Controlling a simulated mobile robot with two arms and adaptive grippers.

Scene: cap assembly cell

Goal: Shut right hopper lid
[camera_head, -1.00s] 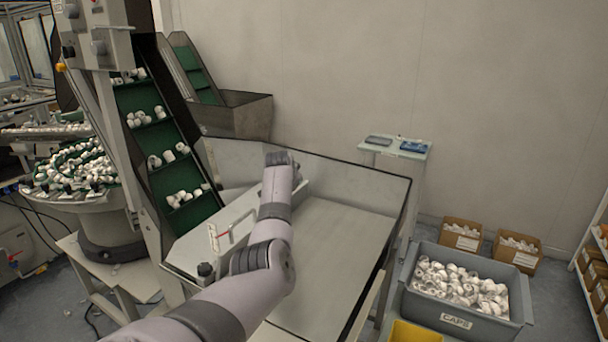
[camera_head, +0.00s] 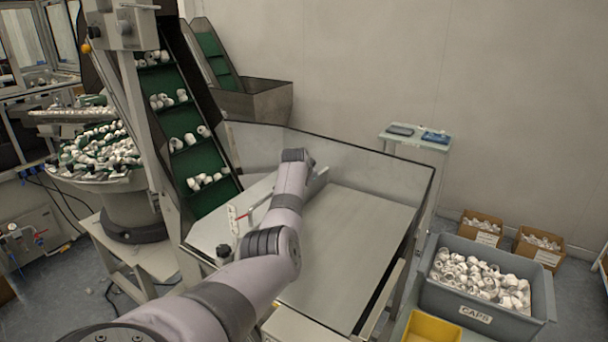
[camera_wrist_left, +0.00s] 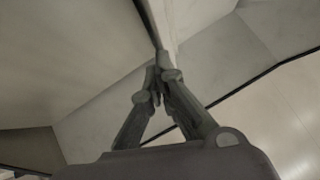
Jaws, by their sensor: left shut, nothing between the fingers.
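The hopper (camera_head: 405,222) is a wide, low metal bin in the middle of the head view. A broad pale flat panel (camera_head: 355,240) lies across its right part; I cannot tell whether this is the right lid. My right gripper is not in view.
A green cleated conveyor (camera_head: 182,130) with white caps rises left of the hopper. A grey caps bin (camera_head: 480,315) and a yellow bin (camera_head: 432,328) stand at the right. A small side table (camera_head: 415,138) is behind the hopper's right corner. A red handle (camera_head: 256,206) is left of my arm.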

